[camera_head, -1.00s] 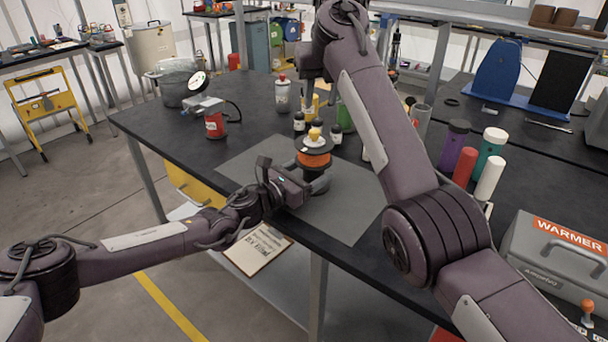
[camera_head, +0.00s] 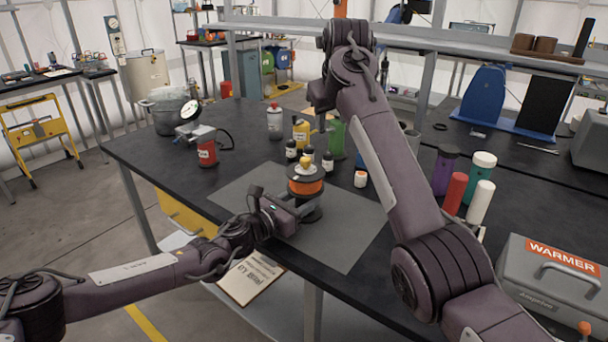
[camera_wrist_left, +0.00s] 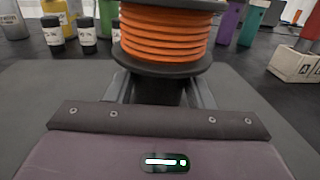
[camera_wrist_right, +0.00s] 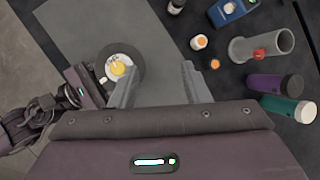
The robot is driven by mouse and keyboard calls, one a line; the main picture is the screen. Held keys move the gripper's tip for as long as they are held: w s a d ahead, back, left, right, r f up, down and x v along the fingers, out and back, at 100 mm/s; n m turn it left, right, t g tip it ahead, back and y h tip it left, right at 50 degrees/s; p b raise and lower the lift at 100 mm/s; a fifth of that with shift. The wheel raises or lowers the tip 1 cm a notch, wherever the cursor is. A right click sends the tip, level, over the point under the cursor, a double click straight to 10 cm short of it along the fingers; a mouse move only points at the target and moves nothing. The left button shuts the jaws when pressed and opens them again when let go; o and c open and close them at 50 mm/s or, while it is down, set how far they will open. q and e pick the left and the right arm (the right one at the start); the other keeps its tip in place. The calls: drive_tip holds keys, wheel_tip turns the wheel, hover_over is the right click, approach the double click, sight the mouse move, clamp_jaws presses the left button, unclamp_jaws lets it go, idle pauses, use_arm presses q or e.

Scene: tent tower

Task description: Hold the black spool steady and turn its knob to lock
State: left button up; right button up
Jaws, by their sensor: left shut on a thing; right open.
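The black spool (camera_head: 306,187), wound with orange cord, stands upright on the grey mat. On its top sit a white disc and a yellow knob (camera_head: 306,161). My left gripper (camera_head: 300,210) is shut on the spool's dark lower part, under the orange winding (camera_wrist_left: 165,38); the left wrist view shows a finger on each side. My right gripper (camera_wrist_right: 155,78) is open and empty, above the table. In the right wrist view the knob (camera_wrist_right: 118,68) lies at the left finger, off the middle of the jaws. The right fingertips are hard to make out in the head view.
Small dark bottles (camera_head: 291,150) stand close behind the spool, with a white pill bottle (camera_head: 361,179) to its right. Purple, red, teal and white cylinders (camera_head: 480,201) and a warmer box (camera_head: 555,275) are further right. The grey mat (camera_head: 345,235) is clear in front.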

drive_tip(key=w+d+n+t+h, duration=0.1)
drive_tip(key=w+d+n+t, duration=0.4)
drive_tip(key=d, duration=0.4)
drive_tip(key=n+t+y, duration=0.1)
drive_tip(key=n+y, duration=1.3)
drive_tip(key=n, duration=2.1)
approach(310, 162)
drive_tip(key=x, duration=1.1)
drive_tip(key=shift+w+a, duration=0.1)
clamp_jaws()
